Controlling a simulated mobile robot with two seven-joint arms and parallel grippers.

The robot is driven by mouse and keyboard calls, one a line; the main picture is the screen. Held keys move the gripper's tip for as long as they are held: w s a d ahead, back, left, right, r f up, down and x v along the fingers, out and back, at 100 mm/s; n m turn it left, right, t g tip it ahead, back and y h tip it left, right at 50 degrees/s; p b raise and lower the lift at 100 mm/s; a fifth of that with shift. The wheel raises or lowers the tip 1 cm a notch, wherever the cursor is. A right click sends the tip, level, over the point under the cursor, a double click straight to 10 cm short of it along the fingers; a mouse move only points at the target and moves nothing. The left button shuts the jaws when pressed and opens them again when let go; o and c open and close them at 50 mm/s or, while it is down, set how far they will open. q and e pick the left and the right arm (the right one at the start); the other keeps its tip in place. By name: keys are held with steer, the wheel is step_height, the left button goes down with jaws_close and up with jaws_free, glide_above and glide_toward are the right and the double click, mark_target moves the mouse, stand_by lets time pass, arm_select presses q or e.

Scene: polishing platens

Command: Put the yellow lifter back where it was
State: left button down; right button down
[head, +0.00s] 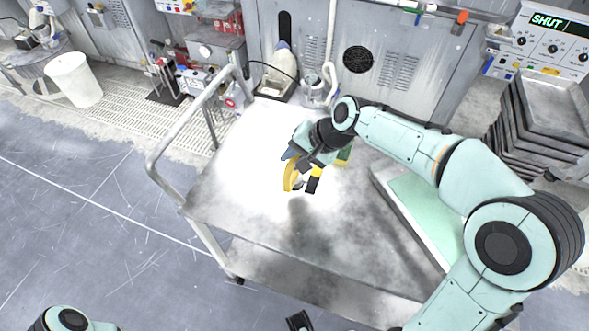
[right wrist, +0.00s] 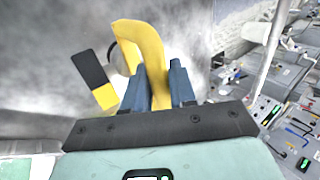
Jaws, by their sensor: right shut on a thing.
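The yellow lifter (head: 290,177) is a curved yellow piece with black-and-yellow parts beside it, above the bright top of the cart. My right gripper (head: 297,161) is shut on it. In the right wrist view the yellow curved piece (right wrist: 143,45) of the lifter stands between the two blue-grey fingers of my right gripper (right wrist: 157,82). A black-and-yellow bar (right wrist: 92,78) lies to its left there; I cannot tell how it joins.
The metal cart (head: 235,205) has a tubular rail on its left side. A pale green pad (head: 425,205) lies on its right part. A green-and-yellow item (head: 345,153) is partly hidden behind my right gripper. Stacked grey trays (head: 545,110) stand at the right. The cart's front middle is clear.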

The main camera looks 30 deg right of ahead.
mark_target(296, 174)
steer(key=shift+f+b, duration=0.45)
steer(key=shift+f, duration=1.65)
steer(key=shift+f, duration=0.2)
steer(key=c, duration=0.9)
jaws_free()
steer(key=shift+s+d+r, duration=0.1)
steer(key=shift+s+r, duration=0.05)
steer(key=shift+r, duration=0.3)
steer(key=p+v, duration=0.1)
steer(key=v, duration=1)
steer(key=shift+s+r, duration=0.1)
steer(key=shift+r, duration=0.05)
